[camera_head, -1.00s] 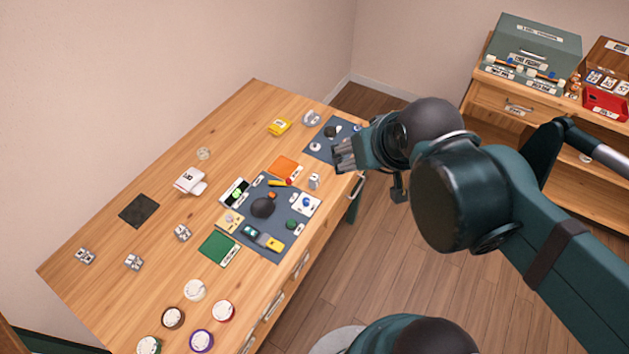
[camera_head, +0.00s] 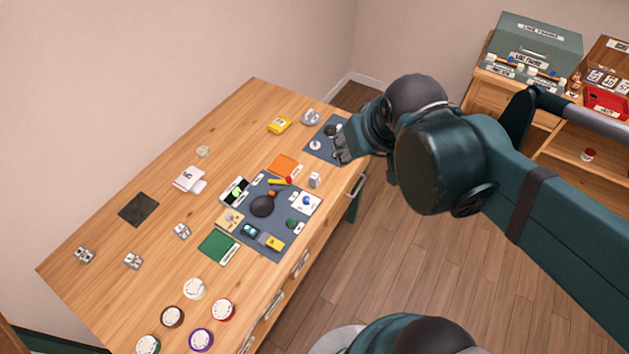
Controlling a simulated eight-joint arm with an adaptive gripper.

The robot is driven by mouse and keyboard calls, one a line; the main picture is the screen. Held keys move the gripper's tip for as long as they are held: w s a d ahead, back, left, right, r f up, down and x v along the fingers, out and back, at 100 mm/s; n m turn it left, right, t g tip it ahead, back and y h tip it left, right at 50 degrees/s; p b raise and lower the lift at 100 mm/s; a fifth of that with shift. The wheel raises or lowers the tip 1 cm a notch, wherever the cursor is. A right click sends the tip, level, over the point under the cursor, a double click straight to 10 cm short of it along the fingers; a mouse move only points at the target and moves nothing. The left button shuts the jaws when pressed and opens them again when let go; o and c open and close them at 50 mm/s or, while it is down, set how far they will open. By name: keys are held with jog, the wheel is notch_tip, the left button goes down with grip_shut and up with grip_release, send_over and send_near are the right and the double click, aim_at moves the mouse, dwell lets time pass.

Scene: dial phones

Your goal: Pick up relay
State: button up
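I cannot tell for sure which thing is the relay, since the labels are too small to read. A small whitish upright block (camera_head: 315,180) stands by the right edge of the larger blue-grey mat (camera_head: 284,188). My gripper (camera_head: 343,150) is above the table's right edge, over the smaller dark mat (camera_head: 318,151). Its fingers are small and partly hidden by the arm, and nothing is clearly seen between them.
Round dials, including a red-rimmed one (camera_head: 223,309), stand at the table's front left. A dark round thing (camera_head: 262,206) and several small parts crowd the larger mat. A black pad (camera_head: 138,209) lies at left. A shelf with a green box (camera_head: 540,45) stands at the right.

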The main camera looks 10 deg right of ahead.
jog(key=w+a+f+n+g+b, duration=0.25)
jog(key=w+f+n, duration=0.25)
jog(key=w+f, duration=0.65)
jog(key=n+g+b, duration=0.2)
jog(key=n+g, duration=0.1)
jog(key=g, duration=0.1)
send_over(315, 175)
jog(key=f, duration=1.4)
jog(key=shift+s+f, duration=0.25)
jog(key=shift+f, duration=0.05)
jog(key=shift+w+a+f+n, duration=0.15)
jog(key=shift+f+n, duration=0.15)
jog(key=shift+f, duration=0.45)
jog(key=shift+f, duration=0.1)
jog(key=shift+f, duration=1.2)
jog(key=shift+f, duration=0.1)
jog(key=shift+f+b, duration=0.5)
jog(key=shift+f, duration=2)
